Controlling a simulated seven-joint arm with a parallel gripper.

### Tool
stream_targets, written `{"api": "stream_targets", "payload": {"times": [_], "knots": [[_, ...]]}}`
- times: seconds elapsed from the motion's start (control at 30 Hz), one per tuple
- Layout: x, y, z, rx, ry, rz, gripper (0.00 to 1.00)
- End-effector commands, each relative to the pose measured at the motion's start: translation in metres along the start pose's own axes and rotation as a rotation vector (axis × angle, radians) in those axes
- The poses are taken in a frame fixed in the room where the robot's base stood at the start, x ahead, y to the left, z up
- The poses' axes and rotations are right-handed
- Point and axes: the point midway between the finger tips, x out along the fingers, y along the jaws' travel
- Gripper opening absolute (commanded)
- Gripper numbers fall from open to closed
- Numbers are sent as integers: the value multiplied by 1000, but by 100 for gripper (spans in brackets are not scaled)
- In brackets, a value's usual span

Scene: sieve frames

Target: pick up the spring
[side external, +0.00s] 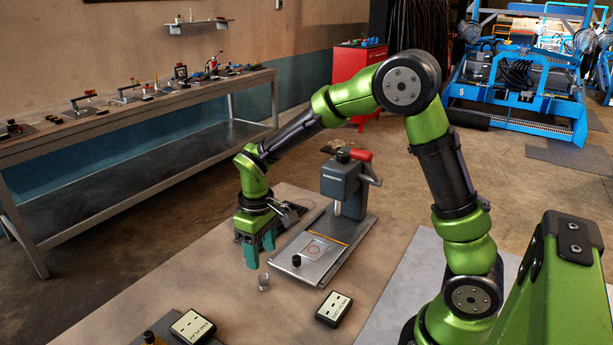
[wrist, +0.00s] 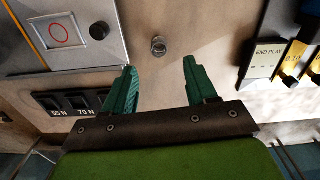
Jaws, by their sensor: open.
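The spring (side external: 263,282) is a small, grey metallic cylinder standing upright on the table. In the wrist view the spring (wrist: 158,46) is seen from above as a small round shape, just beyond the fingertips and roughly centred between them. My gripper (side external: 260,256) points down with teal fingers, above and slightly behind the spring in the side view. In the wrist view my gripper (wrist: 160,66) is open, with a wide empty gap between the fingers. The fingers do not appear to touch the spring.
A grey press with a red handle (side external: 345,183) stands on a metal base plate (side external: 325,262) with a red circle and black knob (side external: 296,261). Labelled dark blocks lie right (side external: 332,308) and front left (side external: 193,326). Bare tabletop (side external: 150,300) surrounds the spring.

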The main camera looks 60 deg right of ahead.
Motion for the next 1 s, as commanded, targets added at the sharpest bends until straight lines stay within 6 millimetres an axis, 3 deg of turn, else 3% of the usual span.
{"api": "stream_targets", "payload": {"times": [0.1, 0.37, 0.63, 0.93, 1.0], "knots": [[21, 0, 0, 1, -3, 0, 57], [40, 0, 0, 1, -1, 0, 57], [79, 1, -1, 1, -1, 0, 57], [85, 1, -1, 2, 2, 0, 57], [85, 1, -1, 2, 2, 0, 49]]}}
